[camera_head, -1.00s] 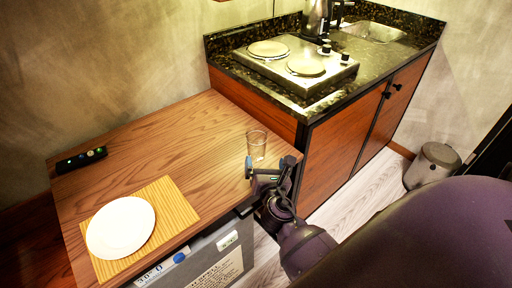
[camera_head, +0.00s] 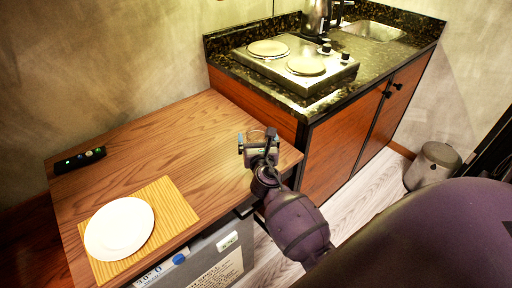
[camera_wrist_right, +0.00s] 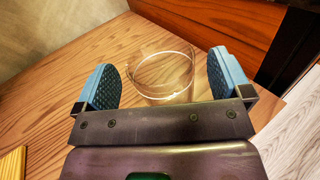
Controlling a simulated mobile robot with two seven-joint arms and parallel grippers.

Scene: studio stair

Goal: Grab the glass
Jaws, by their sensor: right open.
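The clear glass (camera_wrist_right: 162,77) stands upright on the wooden table, between and a little beyond my right gripper's blue fingertips in the right wrist view. In the head view only its rim (camera_head: 257,131) shows, as my right gripper (camera_head: 257,142) hides the rest. My right gripper is open, its two padded fingers (camera_wrist_right: 164,84) spread to either side of the glass. My left gripper is not in view.
A white plate (camera_head: 119,227) lies on a striped wooden mat (camera_head: 178,206) at the table's front left. A dark remote-like device (camera_head: 79,159) lies at the back left. The counter (camera_head: 290,99) with a hot plate (camera_head: 297,63) rises to the right. The middle of the table (camera_head: 170,140) is clear.

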